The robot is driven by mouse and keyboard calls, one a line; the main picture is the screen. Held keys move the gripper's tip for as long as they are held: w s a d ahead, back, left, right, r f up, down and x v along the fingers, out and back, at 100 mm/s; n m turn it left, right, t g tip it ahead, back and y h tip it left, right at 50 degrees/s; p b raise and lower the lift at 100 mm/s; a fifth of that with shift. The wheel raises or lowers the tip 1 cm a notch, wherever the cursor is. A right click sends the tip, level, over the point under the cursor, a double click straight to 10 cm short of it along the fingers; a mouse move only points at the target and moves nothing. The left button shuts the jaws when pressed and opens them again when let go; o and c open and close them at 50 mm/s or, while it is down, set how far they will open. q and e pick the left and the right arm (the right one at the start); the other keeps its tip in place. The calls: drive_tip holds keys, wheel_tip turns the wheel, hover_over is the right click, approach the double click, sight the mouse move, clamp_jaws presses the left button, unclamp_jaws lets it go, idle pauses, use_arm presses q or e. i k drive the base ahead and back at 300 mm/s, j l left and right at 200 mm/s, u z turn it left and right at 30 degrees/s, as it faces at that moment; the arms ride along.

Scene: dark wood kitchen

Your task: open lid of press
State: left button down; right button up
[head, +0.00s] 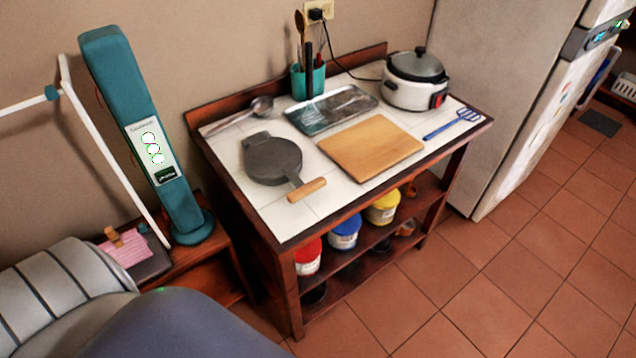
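The press (272,160) is a round, flat, dark grey metal piece on the left part of the white tiled table top. Its lid looks down flat over its base. A wooden-ended handle (306,190) sticks out toward the table's front edge. Neither of my grippers shows in the head view.
The tiled table (270,215) also holds a ladle (258,106), a metal tray (330,108), a wooden board (370,146) just right of the press, a white cooker (416,80) and a blue spatula (453,124). A tall teal object (120,90) stands left. Tiled floor in front is clear.

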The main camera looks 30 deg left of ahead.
sight(272, 158)
drive_tip(key=k+l+u, duration=0.15)
drive_tip(key=l+u, duration=0.2)
drive_tip(key=k+l+u, duration=0.2)
drive_tip(key=l+u, duration=0.2)
drive_tip(key=k+l+u, duration=0.35)
drive_tip(key=i, duration=0.1)
